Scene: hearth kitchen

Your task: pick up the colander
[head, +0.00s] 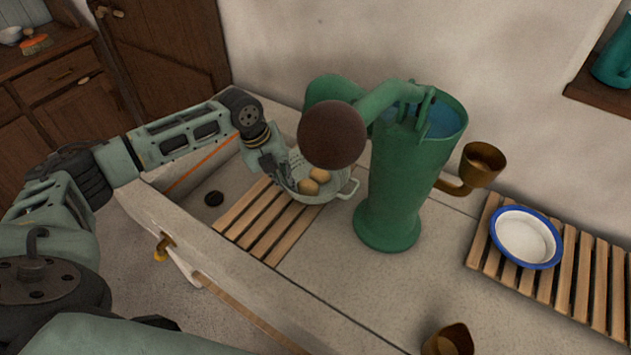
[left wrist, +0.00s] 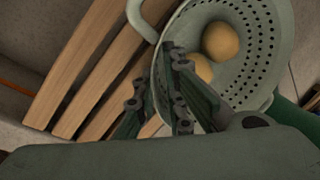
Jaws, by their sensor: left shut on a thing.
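My left gripper (head: 283,180) is at the colander's near left side. It is shut on the colander's rim, with the fingers (left wrist: 178,85) at the wall. Whether the base touches the slats is hidden. My right gripper is not in view.
The green pump (head: 390,200) with its brown ball-ended handle stands close right of the colander. A wooden slat rack (head: 262,222) lies over the sink. A blue-rimmed white dish (head: 525,238) sits on another rack at right.

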